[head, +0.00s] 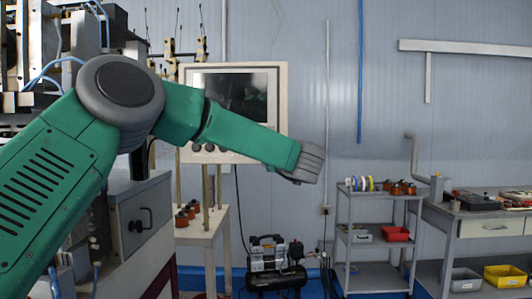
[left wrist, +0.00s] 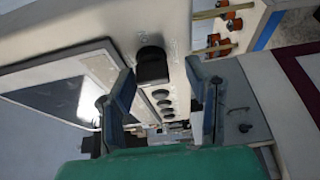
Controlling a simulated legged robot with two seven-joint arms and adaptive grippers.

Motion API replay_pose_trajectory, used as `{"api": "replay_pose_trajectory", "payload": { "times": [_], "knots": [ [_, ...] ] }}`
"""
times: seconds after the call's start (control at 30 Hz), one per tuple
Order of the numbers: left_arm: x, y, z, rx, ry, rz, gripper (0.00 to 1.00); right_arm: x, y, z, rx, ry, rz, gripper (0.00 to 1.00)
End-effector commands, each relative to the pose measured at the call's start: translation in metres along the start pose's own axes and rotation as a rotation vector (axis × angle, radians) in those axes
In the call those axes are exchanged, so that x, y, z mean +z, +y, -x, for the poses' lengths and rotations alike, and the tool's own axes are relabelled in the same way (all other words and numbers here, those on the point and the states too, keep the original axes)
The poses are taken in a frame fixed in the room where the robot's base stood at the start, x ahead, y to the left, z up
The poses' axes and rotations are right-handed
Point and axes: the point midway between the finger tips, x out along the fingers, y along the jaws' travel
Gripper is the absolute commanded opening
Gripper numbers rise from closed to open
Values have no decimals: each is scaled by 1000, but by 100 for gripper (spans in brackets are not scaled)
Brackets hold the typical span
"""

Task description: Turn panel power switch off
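The beige control panel (head: 283,100) with a dark screen (head: 235,95) stands left of centre in the head view, partly hidden behind my left arm. Two dark knobs (head: 202,147) show on its lower edge. In the left wrist view, a large black knob (left wrist: 153,68) stands out from the panel face, with several smaller dark round controls in a row beyond it. I cannot tell which one is the power switch. My left gripper (left wrist: 160,67) is open, its fingers on either side of the large knob's line of view; contact cannot be told. My right gripper is out of view.
A grey cart (head: 375,233) with spools and a red bin stands right of the panel, next to a workbench (head: 490,205). A black compressor (head: 275,262) sits on the floor. A machine with a grey drawer cabinet (head: 150,215) is at left. A table with orange-brown parts stands below the panel.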

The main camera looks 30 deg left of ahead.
Motion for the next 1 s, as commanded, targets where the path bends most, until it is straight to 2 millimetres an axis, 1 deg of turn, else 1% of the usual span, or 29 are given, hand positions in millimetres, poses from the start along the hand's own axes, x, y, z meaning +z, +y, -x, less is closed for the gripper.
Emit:
{"api": "replay_pose_trajectory", "payload": {
  "times": [0.3, 0.43, 0.57, 0.8, 0.9, 1.0],
  "knots": [
    [-4, 6, 2, 9, 4, 6, 48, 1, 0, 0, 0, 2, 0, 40],
    [-3, 6, 12, 9, 2, 5, 48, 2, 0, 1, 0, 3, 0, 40],
    [-2, 5, 34, 10, 2, 2, 48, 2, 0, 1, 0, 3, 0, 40],
    [1, 3, 86, 8, 0, 2, 48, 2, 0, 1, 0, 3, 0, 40],
    [1, 1, 101, 5, 2, 1, 48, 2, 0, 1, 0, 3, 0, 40],
    [2, 0, 111, 5, 1, 0, 48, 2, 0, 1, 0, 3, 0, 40]
  ]
}}
